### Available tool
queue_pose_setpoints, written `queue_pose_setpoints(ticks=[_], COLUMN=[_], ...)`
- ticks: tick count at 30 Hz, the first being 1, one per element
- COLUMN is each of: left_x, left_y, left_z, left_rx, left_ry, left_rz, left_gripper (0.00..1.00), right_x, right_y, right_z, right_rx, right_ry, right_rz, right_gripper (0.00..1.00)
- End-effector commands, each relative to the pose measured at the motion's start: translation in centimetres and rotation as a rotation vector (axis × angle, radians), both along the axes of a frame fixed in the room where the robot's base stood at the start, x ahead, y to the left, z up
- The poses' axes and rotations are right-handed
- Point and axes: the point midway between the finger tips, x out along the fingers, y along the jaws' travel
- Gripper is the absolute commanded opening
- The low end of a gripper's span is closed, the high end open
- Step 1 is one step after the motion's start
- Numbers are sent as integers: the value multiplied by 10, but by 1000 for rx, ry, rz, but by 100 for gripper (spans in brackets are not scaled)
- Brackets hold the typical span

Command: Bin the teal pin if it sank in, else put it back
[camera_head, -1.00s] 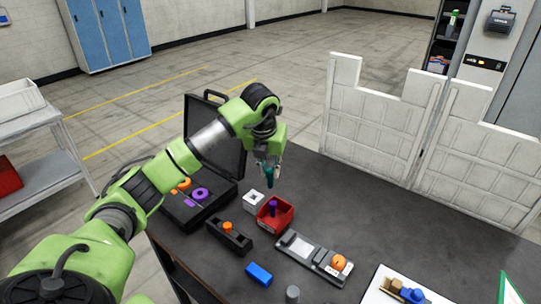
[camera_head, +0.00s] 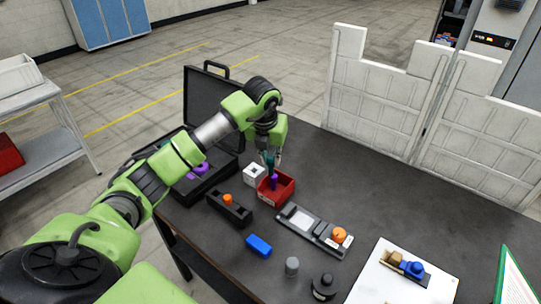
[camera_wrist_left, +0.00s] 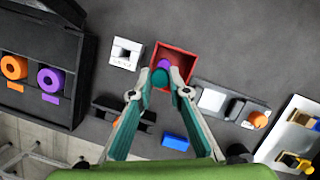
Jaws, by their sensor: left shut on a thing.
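My left gripper (camera_head: 270,155) is shut on the teal pin (camera_wrist_left: 160,77), which hangs upright between the fingertips. In the head view the teal pin (camera_head: 270,159) is partly covered by the fingers. It is above the open red bin (camera_head: 287,193), near its back left part. A purple piece (camera_head: 274,181) stands in the bin under the pin; it also shows in the wrist view (camera_wrist_left: 164,64). A white block (camera_head: 255,175) with a dark cross-shaped opening stands just left of the bin, with nothing seen in it. My right gripper is not in view.
An open black case (camera_head: 215,100) with orange and purple rings stands behind left. A black holder (camera_head: 229,208) with an orange piece, a blue block (camera_head: 258,246), a grey tray (camera_head: 300,221), a grey cylinder (camera_head: 292,266) and a black knob (camera_head: 323,286) lie in front. The table's back right is bare.

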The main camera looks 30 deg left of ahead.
Motion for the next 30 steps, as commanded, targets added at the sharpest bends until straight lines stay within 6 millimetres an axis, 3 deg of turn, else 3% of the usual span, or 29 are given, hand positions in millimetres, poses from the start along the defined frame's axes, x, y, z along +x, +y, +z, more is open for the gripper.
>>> queue_pose_setpoints(ticks=[4, 5, 6, 7, 20, 30], left_x=[0, 0, 0, 0, -1, -19], left_y=[0, 0, 0, 0, 0, -6], left_z=[1, 1, 1, 1, 8, 72], left_rx=[0, 0, 0, 0, 0, 1], left_ry=[-1, -1, -1, -1, -2, -6], left_rz=[0, 1, 1, 1, 1, 0], left_gripper=[0, 22, 32, 36, 36, 36], right_x=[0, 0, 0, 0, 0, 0], right_y=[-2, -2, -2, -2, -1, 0], right_z=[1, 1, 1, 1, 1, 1], right_rx=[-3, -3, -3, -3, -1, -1], right_ry=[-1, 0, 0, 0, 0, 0], right_rz=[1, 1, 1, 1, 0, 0], right_gripper=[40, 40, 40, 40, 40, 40])
